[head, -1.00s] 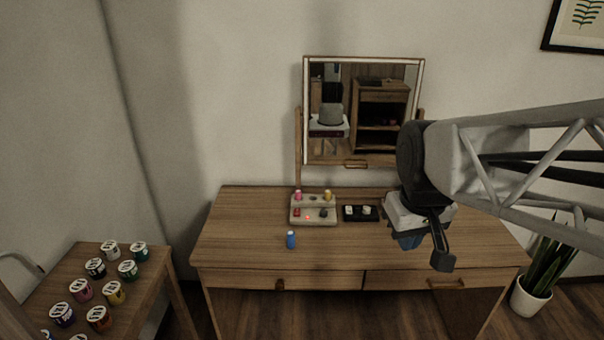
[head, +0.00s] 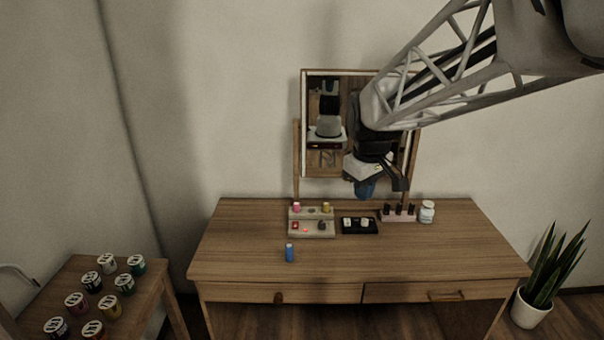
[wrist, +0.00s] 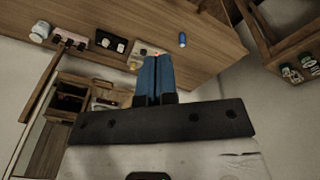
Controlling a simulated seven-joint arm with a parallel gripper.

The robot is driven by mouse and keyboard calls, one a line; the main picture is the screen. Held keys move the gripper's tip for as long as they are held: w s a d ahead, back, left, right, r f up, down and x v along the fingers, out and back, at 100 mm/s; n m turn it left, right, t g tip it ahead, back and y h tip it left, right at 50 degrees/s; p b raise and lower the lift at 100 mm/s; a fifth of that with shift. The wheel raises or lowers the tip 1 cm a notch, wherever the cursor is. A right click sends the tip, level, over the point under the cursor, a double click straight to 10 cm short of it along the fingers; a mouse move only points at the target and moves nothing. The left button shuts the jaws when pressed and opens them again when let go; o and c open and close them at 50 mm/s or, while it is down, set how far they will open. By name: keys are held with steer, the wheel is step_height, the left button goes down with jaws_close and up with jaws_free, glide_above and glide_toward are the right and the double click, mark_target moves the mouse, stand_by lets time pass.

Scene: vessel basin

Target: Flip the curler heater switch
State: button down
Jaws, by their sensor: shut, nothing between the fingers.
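The curler heater (head: 312,229) is a pale box on the dressing table, with pink and yellow curlers at its back. Its front has a red part, a small glowing red light (head: 306,230) and a dark knob or switch (head: 321,225). My gripper (head: 366,190) is above the back of the table, in front of the mirror, to the right of the heater and apart from it. In the wrist view its blue fingers (wrist: 154,78) are together and empty, and they hide most of the heater. The switch's position is too small to tell.
A black tray with two white pieces (head: 360,226) is right of the heater. A blue curler (head: 289,253) stands in front. The mirror (head: 327,120) is behind. The table's front is mostly clear.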

steer(key=w+a+f+n, duration=0.3)
steer(key=w+a, duration=0.1)
steer(key=w, duration=0.5)
steer(key=w+a+f+n, duration=0.2)
steer(key=w+a+f, duration=0.15)
steer(key=w, duration=0.65)
steer(key=n+g, duration=0.2)
steer(key=n, duration=0.4)
glide_above(295, 226)
step_height(295, 226, down, 15)
steer(key=shift+r, duration=0.1)
step_height(295, 226, down, 14)
steer(key=shift+d+f, duration=0.1)
